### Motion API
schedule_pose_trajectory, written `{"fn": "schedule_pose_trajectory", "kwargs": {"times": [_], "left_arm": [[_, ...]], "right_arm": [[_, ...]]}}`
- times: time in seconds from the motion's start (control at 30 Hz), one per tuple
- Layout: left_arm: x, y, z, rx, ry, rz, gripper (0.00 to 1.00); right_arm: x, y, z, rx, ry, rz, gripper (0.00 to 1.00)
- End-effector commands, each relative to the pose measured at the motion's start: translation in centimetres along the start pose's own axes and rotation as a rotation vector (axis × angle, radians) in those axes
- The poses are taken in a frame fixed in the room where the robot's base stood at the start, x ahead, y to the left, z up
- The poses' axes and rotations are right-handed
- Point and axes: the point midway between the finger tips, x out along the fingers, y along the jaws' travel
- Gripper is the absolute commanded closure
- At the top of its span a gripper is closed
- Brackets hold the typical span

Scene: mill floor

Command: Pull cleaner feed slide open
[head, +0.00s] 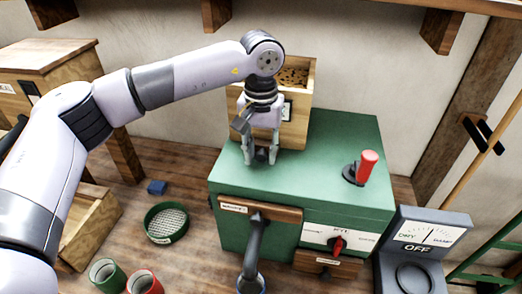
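The cleaner is a green box-shaped machine (340,150) with a wooden hopper (297,125) on top, holding brown grain-like material. My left gripper (261,156) points down in front of the hopper, low over the green top. Its two fingers are apart, with a small dark piece between them; I cannot tell whether that is a slide handle or part of the gripper. The gripper and wrist hide much of the hopper's front, so the feed slide's position cannot be made out. My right gripper is not in view.
A red-handled lever (367,167) rises from the top's right side. The front has a red knob (337,245) and a dark grey pipe-like part (254,250). A grey meter (420,240) reading OFF stands right. A round sieve (167,223) and cups lie left.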

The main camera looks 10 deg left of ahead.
Motion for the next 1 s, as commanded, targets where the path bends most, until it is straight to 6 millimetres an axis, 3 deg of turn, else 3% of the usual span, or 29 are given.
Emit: {"fn": "schedule_pose_trajectory", "kwargs": {"times": [0.43, 0.87, 1.0], "left_arm": [[0.0, 0.0, 0.0, -0.001, 0.000, 0.000, 1.00], [0.0, 0.0, 0.0, -0.001, 0.000, 0.000, 1.00], [0.5, 0.0, 0.8, 0.001, 0.001, 0.001, 1.00]], "right_arm": [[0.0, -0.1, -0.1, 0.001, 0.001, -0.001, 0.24], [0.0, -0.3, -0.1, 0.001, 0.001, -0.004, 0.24], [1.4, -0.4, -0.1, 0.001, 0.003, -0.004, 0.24]]}}
